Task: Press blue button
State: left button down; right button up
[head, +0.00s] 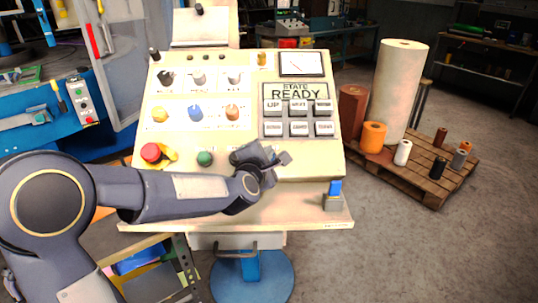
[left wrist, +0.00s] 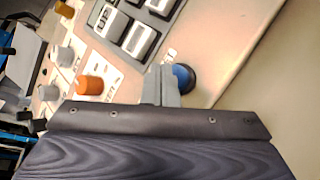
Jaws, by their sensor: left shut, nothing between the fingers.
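The blue button (left wrist: 184,77) is a round, dark-rimmed cap on the cream console panel in the left wrist view. My left gripper (left wrist: 160,85) is shut and empty, its fingertips right beside the button and covering part of its left side. I cannot tell whether they touch it. In the head view my left gripper (head: 284,158) is over the lower middle of the console (head: 310,166), right of the green button (head: 205,158), and it hides the blue button there. My right gripper is not in view.
A red mushroom button (head: 151,153) sits at the panel's left. Yellow, blue (head: 195,113) and orange (head: 232,113) knobs lie above. White keys (head: 298,118) are under a display reading READY. A blue item in a grey holder (head: 333,202) stands on the front ledge.

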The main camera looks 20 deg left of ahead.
pick_arm(q)
jog(key=s+r+p, duration=0.1)
jog(key=r+p, duration=0.1)
jog(key=s+r, duration=0.1)
jog(key=r, duration=0.1)
jog(key=shift+s+d+p, duration=0.3)
jog(key=shift+d+p, duration=0.1)
jog(key=s+a+f+m+g+h, duration=0.1)
jog(key=s+f+m+g, duration=0.1)
jog(key=s+m, duration=0.5)
jog(key=s+a+f+m+g+h+p, duration=0.1)
jog(key=s+f+m+g, duration=0.2)
jog(key=s+m, duration=0.5)
jog(key=s+a+f+m+g+h, duration=0.1)
jog(key=s+f+m+g, duration=0.2)
jog(key=s, duration=1.5)
jog(key=m+g, duration=0.2)
jog(key=m, duration=0.2)
jog(key=shift+s+a+f+h, duration=0.15)
jog(key=shift+s+a+h, duration=0.15)
jog(key=shift+s, duration=0.05)
